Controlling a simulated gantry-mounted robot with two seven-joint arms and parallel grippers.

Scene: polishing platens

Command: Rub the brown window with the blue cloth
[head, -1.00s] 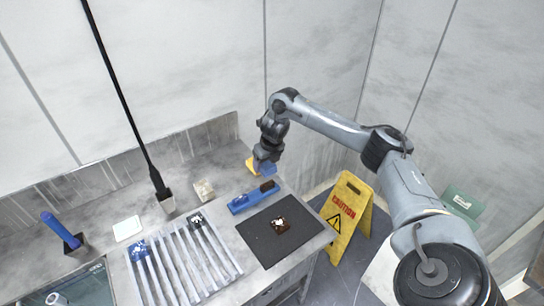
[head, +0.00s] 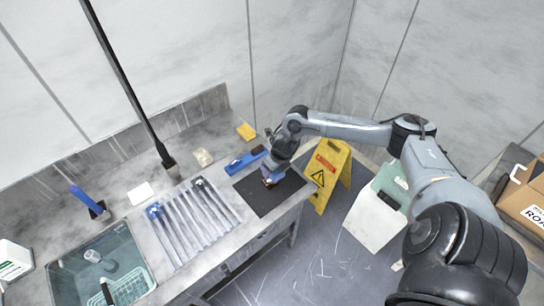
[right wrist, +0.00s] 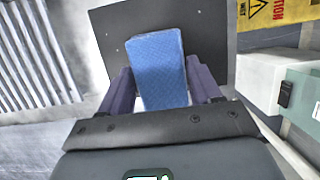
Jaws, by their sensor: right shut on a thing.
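My right gripper (right wrist: 165,95) is shut on the blue cloth (right wrist: 158,62), a flat folded pad standing out between its fingers in the right wrist view. In the head view the right gripper (head: 273,168) is low over the dark mat (head: 262,202) at the right end of the counter. The brown window is not clearly visible; it lay on this mat earlier, and the gripper and cloth now cover that spot. I cannot tell whether the cloth touches it. My left gripper is not in view.
A ribbed rack (head: 193,222) and a sink (head: 60,280) are to the left. A yellow caution sign (head: 327,175) stands on the floor right of the counter.

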